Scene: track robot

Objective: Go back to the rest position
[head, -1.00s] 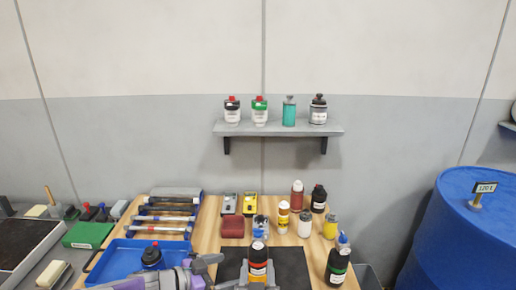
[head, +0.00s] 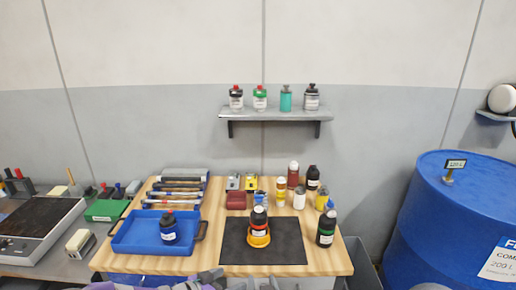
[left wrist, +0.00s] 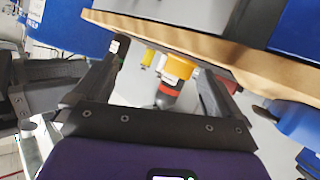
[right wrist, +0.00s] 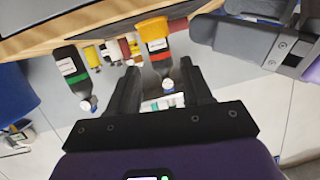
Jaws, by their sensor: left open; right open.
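A black bottle with an orange band and white label (head: 259,222) stands upright on the dark mat (head: 285,245), with a yellow-orange ring or holder (head: 258,239) around its lower part. My left gripper (left wrist: 158,62) is open and empty; the bottle shows beyond its fingers in the left wrist view (left wrist: 167,90). My right gripper (right wrist: 158,68) is open and empty; the bottle shows beyond its fingers in the right wrist view (right wrist: 156,42). In the head view only parts of my arms show at the bottom edge, off the table's front; the fingertips cannot be made out there.
A black bottle with a green band (head: 326,226) stands right of the mat. Several bottles stand behind. A blue drum (head: 440,220) is at the right. A shelf (head: 275,115) hangs on the wall.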

